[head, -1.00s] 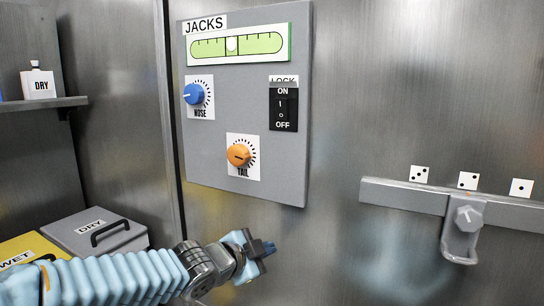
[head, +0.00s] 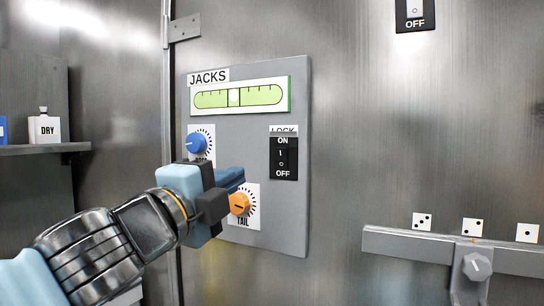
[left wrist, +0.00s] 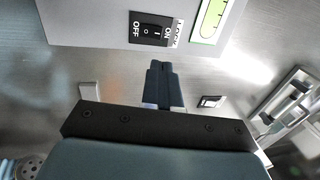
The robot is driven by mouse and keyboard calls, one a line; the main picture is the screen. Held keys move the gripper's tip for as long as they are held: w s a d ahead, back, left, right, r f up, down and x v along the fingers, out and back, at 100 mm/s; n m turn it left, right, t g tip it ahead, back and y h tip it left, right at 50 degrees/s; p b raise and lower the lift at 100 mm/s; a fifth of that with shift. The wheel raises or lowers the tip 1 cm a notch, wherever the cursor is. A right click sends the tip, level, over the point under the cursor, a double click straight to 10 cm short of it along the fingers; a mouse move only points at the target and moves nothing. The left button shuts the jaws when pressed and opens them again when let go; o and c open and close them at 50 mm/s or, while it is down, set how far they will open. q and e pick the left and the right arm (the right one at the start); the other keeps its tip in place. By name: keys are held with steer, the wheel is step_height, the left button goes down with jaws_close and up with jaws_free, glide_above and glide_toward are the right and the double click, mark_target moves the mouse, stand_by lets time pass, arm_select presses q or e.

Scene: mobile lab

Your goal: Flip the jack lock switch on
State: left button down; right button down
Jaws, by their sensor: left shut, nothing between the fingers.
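The black lock switch (head: 283,157), marked ON above and OFF below, is on the right side of the grey JACKS panel (head: 270,225). It also shows in the left wrist view (left wrist: 151,29). Its rocker position is too small to tell. My left gripper (head: 236,176) is shut and empty, in front of the panel and to the left of the switch, apart from it in the picture. In the left wrist view its closed fingers (left wrist: 163,85) point toward the panel below the switch. My right gripper is not in view.
The blue NOSE knob (head: 196,143) and orange TAIL knob (head: 239,204) are close to my left gripper. A green level gauge (head: 240,96) is above. A grey rail (head: 410,246) with a knob is at right. Another switch (head: 415,14) is at top right.

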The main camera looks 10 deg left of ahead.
arm_select(q)
steer(key=b, duration=0.1)
glide_toward(279, 150)
steer(key=x, duration=0.6)
steer(key=shift+w+d+p, duration=0.2)
steer(key=shift+w+p, duration=0.2)
steer(key=shift+w+d+r, duration=0.15)
steer(key=shift+w+r, duration=0.1)
steer(key=shift+f, duration=0.1)
